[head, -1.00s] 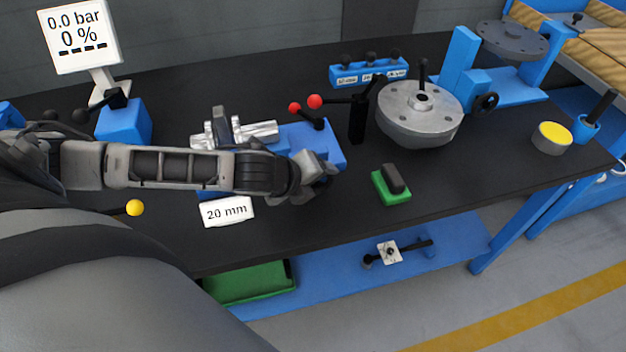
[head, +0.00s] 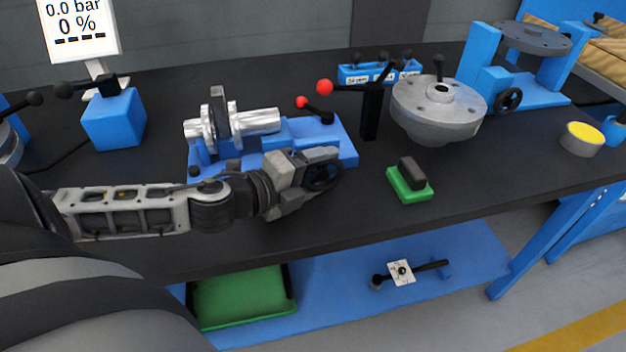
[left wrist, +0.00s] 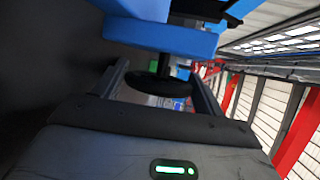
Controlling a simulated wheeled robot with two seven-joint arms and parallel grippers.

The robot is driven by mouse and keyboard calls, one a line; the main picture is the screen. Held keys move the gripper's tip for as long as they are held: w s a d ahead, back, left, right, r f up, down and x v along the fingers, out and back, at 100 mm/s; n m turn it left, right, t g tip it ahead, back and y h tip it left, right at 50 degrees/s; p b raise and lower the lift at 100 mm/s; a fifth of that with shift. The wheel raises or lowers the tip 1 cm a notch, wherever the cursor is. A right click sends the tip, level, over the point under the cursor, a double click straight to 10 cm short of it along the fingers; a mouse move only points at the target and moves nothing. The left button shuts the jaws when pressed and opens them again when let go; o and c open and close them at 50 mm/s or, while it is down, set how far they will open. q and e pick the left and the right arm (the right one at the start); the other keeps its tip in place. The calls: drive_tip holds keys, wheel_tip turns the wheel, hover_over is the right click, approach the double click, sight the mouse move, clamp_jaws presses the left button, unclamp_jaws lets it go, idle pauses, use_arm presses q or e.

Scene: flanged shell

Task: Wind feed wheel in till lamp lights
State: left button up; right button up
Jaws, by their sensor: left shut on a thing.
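The black feed wheel (head: 323,177) is at the right front end of the blue clamping fixture (head: 345,152). My left gripper (head: 318,165) reaches it from the left and is shut on it, hiding part of its rim. In the left wrist view the dark wheel (left wrist: 153,86) sits between the two fingers, below a blue block. The silver shafted part (head: 258,121) lies in the fixture. A display (head: 78,25) reads 0.0 bar and 0 %. I cannot make out a lit lamp on the fixture. My right gripper is not in view.
A red-knobbed lever (head: 325,87) stands behind the fixture. A grey flanged shell (head: 437,112) and a green block with a dark top (head: 410,181) are to the right. A blue box (head: 113,120) is at left. Open black tabletop lies in front.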

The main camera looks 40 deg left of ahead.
use_arm(q)
drive_tip(key=shift+d+r, duration=0.1)
drive_tip(key=shift+d, duration=0.15)
drive_tip(key=o, duration=1)
drive_tip(key=shift+c, duration=0.2)
drive_tip(key=shift+f, duration=0.2)
